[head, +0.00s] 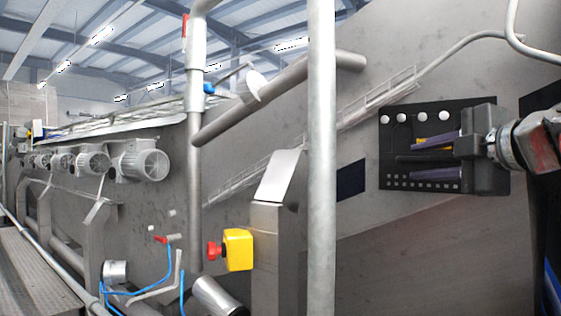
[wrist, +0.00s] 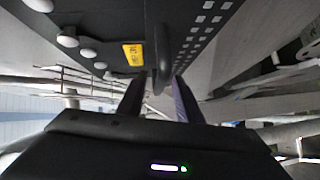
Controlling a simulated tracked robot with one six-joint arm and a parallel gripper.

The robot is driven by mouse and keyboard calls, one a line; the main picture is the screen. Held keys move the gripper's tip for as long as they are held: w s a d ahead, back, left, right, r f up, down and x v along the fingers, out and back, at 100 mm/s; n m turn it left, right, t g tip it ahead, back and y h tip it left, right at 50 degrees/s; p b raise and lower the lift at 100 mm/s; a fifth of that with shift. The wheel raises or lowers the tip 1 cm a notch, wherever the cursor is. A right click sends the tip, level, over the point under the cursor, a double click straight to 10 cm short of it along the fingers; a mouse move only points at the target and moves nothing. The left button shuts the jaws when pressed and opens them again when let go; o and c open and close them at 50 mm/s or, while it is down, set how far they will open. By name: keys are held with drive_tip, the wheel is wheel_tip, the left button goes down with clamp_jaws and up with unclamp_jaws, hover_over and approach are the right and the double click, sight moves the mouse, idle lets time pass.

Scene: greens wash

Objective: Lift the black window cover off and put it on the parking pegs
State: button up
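The black window cover (head: 393,140) lies against the slanted grey machine wall. A dark bar handle (wrist: 161,70) stands out from the cover. My gripper (head: 436,156) is in front of the cover, its two fingers apart. In the wrist view the handle shows between the fingertips (wrist: 158,88), with gaps on both sides. I cannot make out the parking pegs for certain.
Two small pale stubs (head: 172,213) show on the wall to the left. A vertical pipe (head: 321,160) stands left of the cover, with a yellow box with a red button (head: 238,250) beyond it. A dark rectangle (head: 351,179) lies between pipe and cover.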

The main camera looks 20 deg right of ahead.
sight(425, 134)
clamp_jaws()
idle(0.3)
idle(0.4)
drive_tip(key=shift+s+a+r, duration=0.1)
drive_tip(key=shift+a+r, duration=0.05)
drive_tip(key=shift+r, duration=2.25)
idle(0.6)
drive_tip(key=shift+s+a, duration=0.8)
drive_tip(key=shift+a, duration=0.2)
idle(0.8)
drive_tip(key=shift+s+a, duration=0.2)
drive_tip(key=shift+a, duration=0.05)
drive_tip(key=shift+s+a, duration=0.2)
drive_tip(key=shift+a, duration=0.1)
drive_tip(key=shift+s+a, duration=0.2)
drive_tip(key=shift+a, duration=0.05)
